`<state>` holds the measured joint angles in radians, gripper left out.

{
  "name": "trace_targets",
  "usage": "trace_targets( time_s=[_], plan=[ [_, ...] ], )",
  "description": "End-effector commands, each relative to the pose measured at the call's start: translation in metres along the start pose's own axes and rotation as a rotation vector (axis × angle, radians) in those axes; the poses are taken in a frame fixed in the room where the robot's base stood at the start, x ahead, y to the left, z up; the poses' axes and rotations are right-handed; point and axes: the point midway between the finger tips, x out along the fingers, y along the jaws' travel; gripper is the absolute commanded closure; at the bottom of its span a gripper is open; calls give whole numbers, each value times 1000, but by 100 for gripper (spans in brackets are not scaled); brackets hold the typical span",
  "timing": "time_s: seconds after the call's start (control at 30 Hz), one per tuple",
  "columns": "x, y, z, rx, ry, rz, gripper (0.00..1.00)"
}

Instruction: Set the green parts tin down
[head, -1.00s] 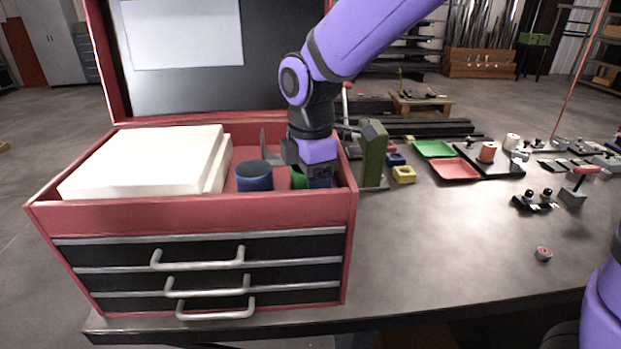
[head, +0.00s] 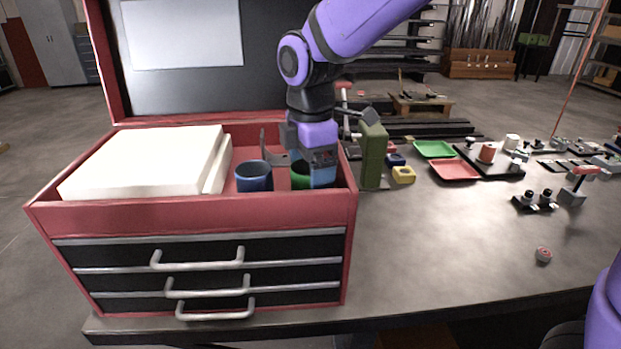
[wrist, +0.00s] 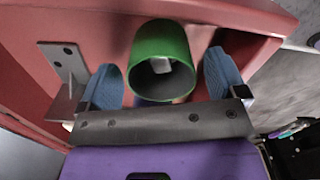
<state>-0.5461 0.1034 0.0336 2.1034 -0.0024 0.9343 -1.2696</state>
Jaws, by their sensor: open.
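The green parts tin (wrist: 162,48) stands inside the red toolbox, between the two blue fingers of my gripper in the wrist view. Its open mouth faces the camera and something pale shows inside. My gripper (wrist: 165,75) is open, with a gap between each finger and the tin. In the head view the tin (head: 300,176) shows only in part behind my gripper (head: 305,177), near the toolbox's right wall. Its base is hidden, so I cannot see what it rests on.
A blue tin (head: 254,177) stands to the left in the red toolbox (head: 200,216). White blocks (head: 150,162) fill its left side. A metal bracket (wrist: 68,75) is close to the left finger. A green upright block (head: 372,156) stands just right of the toolbox.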

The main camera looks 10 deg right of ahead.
Motion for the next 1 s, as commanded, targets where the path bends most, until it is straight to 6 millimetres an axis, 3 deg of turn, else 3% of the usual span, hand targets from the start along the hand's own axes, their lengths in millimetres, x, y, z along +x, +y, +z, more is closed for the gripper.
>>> trace_targets(
  time_s=[0.2,0.4,0.6,0.83,1.0],
  plan=[
    [-46,1,0,1,1,5,10],
    [-77,0,0,0,1,2,10],
    [-91,0,0,0,0,1,10],
    [-93,-1,2,7,0,2,10],
    [-103,-17,27,154,9,40,10]
  ],
)
